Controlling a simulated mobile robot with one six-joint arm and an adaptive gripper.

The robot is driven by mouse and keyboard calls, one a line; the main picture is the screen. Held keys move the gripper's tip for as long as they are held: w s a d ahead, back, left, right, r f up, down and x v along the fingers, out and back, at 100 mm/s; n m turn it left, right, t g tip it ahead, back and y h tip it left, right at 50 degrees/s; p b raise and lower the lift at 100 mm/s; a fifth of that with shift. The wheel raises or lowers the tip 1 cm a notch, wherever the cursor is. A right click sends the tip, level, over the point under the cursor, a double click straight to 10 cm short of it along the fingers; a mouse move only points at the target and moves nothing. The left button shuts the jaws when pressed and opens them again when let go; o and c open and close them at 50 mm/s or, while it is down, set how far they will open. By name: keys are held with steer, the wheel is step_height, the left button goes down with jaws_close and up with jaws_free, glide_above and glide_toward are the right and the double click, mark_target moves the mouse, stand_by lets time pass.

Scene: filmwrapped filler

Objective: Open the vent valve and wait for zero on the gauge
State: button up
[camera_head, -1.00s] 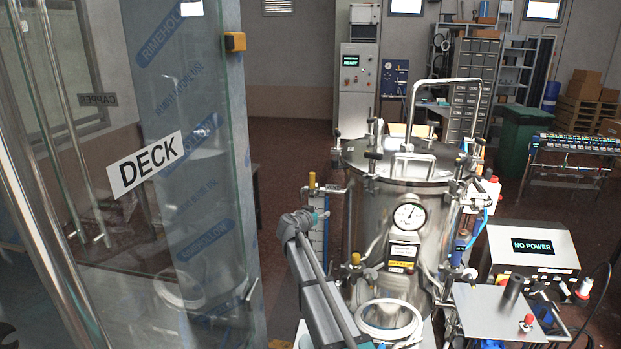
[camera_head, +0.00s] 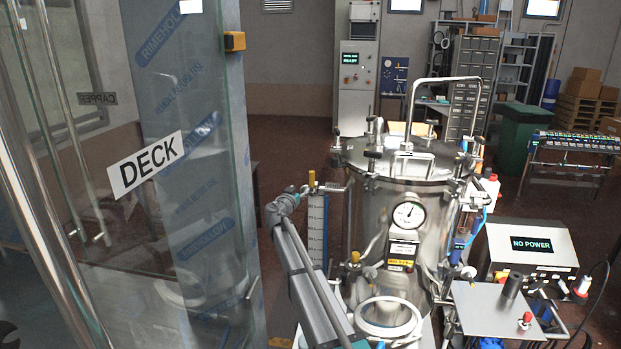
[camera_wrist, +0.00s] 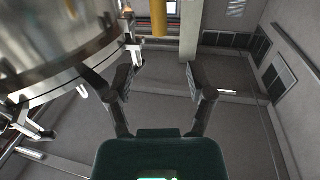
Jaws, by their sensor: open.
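The steel pressure vessel (camera_head: 390,250) stands at centre right in the head view. Its round white gauge (camera_head: 409,215) has a dark needle pointing up and slightly right; the numbers are too small to read. Another yellow knob (camera_head: 355,258) is lower. My gripper (camera_wrist: 160,78) is open and empty in the wrist view. A yellow cylinder (camera_wrist: 158,18) shows ahead between its fingers, apart from them. The vessel (camera_wrist: 50,35) fills the upper left there.
A glass door marked DECK (camera_head: 145,163) stands close on the left. A box reading NO POWER (camera_head: 531,245) and a steel plate with fittings (camera_head: 495,308) are at right. A hose and cables run beside them. Open floor (camera_head: 290,140) lies behind the vessel.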

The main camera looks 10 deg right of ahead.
mark_target(310, 178)
steer(key=x, duration=1.3)
steer(key=shift+w+d, duration=0.1)
jaws_close()
stand_by(0.4)
